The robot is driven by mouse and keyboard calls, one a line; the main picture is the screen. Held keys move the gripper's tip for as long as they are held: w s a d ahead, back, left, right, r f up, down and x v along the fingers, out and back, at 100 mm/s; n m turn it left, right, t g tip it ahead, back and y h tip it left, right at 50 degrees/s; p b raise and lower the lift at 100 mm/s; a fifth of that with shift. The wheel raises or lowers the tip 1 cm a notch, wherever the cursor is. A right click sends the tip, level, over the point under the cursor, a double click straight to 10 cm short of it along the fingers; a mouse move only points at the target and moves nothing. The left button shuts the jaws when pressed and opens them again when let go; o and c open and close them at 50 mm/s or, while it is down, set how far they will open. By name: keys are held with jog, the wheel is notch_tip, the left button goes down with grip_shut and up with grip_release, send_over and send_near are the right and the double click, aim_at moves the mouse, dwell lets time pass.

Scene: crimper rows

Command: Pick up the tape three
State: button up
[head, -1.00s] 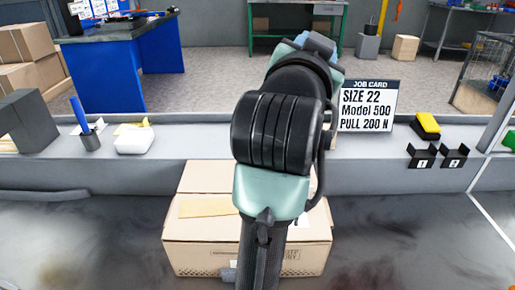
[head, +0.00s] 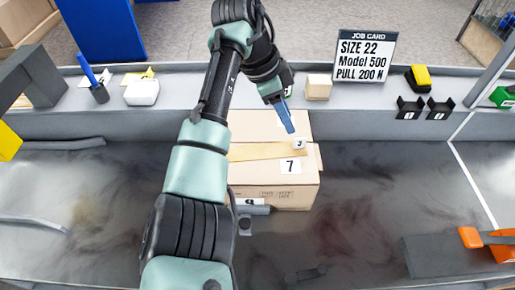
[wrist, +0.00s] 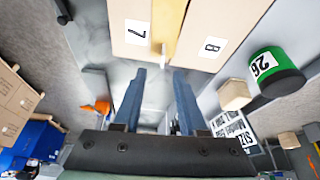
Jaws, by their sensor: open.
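A closed cardboard box (head: 270,195) stands on the dark work surface. A tan tape strip (head: 250,152) lies along its top, with a small white tag reading 3 (head: 299,144) at its right end. In the wrist view the tape (wrist: 168,28) runs along the seam between two flaps marked 7 and 8. My gripper (head: 287,128) is above and behind the tag end of the tape, fingers pointing down. In the wrist view my gripper (wrist: 159,74) is open and empty, with the tape end beyond the fingertips. My arm hides part of the box's left side.
A pale block (head: 318,88), a job card (head: 363,55) and a yellow-black item (head: 418,78) stand on the rear ledge. A green cylinder marked 26 (wrist: 273,72) stands near the pale block. An orange-handled tool (head: 485,238) is at right. The surface right of the box is mostly clear.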

aim_at(295, 139)
jog(key=x, duration=0.4)
jog(key=shift+w+a+b+x, duration=0.15)
jog(key=shift+b+x, duration=0.25)
jog(key=shift+x, duration=0.9)
jog(key=shift+w+a+b+x, duration=0.15)
jog(key=shift+b+x, duration=0.25)
jog(key=shift+x, duration=0.95)
jog(key=shift+f, duration=0.1)
jog(key=shift+c, duration=0.2)
grip_shut()
